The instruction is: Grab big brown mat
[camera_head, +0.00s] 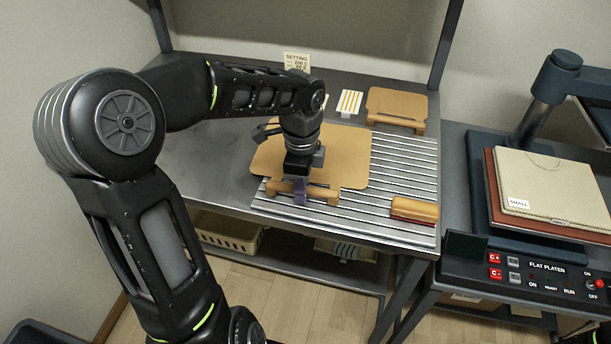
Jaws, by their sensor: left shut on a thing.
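The big brown mat (345,150) lies flat on the workbench, partly over a ribbed metal rack. Its wooden handle bar (325,195) runs along the near edge. My left gripper (301,190) points down over that near edge and is shut on the handle bar. The gripper and wrist hide part of the mat's middle. My right gripper is not in view.
A smaller brown mat with a handle (397,103) lies at the back right. A brown-and-red block (414,209) sits on the ribbed rack (405,165). A flat-platen press (530,250) stands at the right, bearing a cream pad (550,185). A basket (225,234) is below the bench.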

